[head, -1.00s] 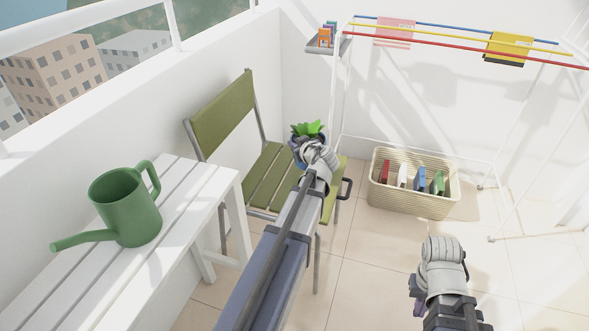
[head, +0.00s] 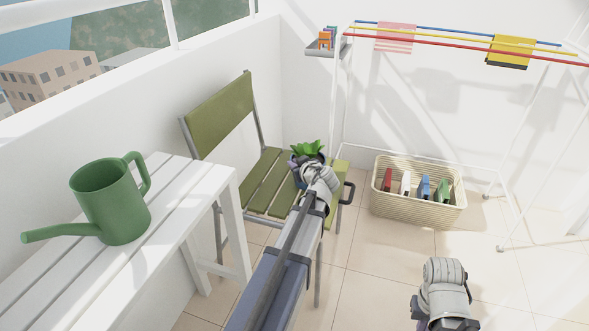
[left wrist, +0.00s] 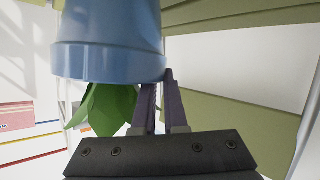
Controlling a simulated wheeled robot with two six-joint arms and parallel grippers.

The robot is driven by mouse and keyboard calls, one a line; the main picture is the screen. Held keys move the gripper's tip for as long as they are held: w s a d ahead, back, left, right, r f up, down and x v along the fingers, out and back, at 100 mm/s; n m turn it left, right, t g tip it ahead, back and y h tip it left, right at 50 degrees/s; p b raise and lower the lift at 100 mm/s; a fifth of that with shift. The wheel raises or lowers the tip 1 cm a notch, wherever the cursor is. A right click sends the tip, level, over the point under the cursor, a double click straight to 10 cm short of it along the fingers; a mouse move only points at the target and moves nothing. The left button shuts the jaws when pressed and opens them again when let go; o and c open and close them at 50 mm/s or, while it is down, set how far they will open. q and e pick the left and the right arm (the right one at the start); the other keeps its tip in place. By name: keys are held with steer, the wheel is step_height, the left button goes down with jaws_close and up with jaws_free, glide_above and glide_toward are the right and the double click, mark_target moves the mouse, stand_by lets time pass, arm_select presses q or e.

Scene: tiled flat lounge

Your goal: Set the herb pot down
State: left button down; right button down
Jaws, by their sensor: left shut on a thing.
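The herb pot shows in the left wrist view as a blue pot (left wrist: 108,45) with green leaves (left wrist: 102,108), upside down in that picture. My left gripper (left wrist: 158,88) is shut on the pot near its rim. In the head view the leaves (head: 308,147) show just beyond my left wrist, over the far part of the green slatted chair's seat (head: 262,182). My wrist hides most of the pot there, so I cannot tell whether its base touches the seat. My right gripper (head: 445,272) is at the lower right, over the floor; its fingers are not clear.
A white slatted table (head: 180,215) with a green watering can (head: 112,205) stands at the left. A woven basket (head: 415,209) with several coloured items sits on the floor beyond the chair. A drying rack (head: 497,200) stands behind it. The tiled floor between is clear.

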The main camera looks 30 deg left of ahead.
arm_select(q)
steer(key=c, duration=1)
jaws_free()
steer(key=shift+o, duration=0.2)
steer(key=shift+s+d+r, duration=0.1)
steer(key=shift+r, duration=0.15)
steer(key=p+v, duration=0.4)
steer(key=v, duration=0.7)
steer(key=shift+s+d+p, duration=0.25)
steer(key=shift+p, duration=0.05)
